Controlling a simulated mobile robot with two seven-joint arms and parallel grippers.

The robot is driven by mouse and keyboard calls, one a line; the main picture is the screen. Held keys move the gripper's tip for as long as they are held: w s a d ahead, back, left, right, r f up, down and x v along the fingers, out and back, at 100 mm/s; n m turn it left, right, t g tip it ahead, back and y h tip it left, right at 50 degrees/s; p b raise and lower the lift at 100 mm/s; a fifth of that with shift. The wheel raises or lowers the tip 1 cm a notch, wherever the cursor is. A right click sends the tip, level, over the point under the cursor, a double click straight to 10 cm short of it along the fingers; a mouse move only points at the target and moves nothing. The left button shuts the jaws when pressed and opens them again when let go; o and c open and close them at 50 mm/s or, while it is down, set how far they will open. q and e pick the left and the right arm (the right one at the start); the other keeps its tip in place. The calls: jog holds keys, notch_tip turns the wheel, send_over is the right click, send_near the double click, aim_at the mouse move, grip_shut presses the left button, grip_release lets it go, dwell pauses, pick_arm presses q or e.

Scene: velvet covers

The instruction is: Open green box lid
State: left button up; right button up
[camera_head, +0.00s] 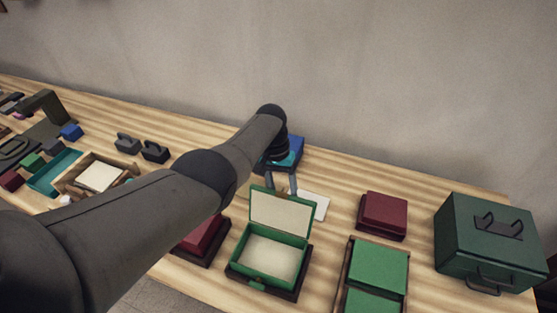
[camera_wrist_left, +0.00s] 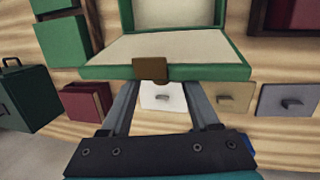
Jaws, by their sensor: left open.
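The green box (camera_head: 262,281) stands with its lid (camera_head: 281,214) raised at the back, the cream inner face toward the head camera. The box interior is cream and looks empty. In the left wrist view the lid's cream face (camera_wrist_left: 155,47) and green edge (camera_wrist_left: 215,73) show, with a brown tab (camera_wrist_left: 150,71) on that edge. My left gripper (camera_head: 280,187) is open just behind the lid's upper edge. In the wrist view its fingers (camera_wrist_left: 163,84) lie on either side near the tab; contact is not clear. My right gripper is not in view.
A dark red box (camera_head: 203,240) sits left of the green box. A two-part green box (camera_head: 379,266), a small red box (camera_head: 383,214) and a large dark green case (camera_head: 488,243) stand to the right. A wooden tray (camera_head: 75,180) and several small items lie left. The wall is behind.

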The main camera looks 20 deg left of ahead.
pick_arm(q)
jog(key=p+v, duration=0.2)
jog(key=v, duration=1)
jog(key=shift+r, duration=0.25)
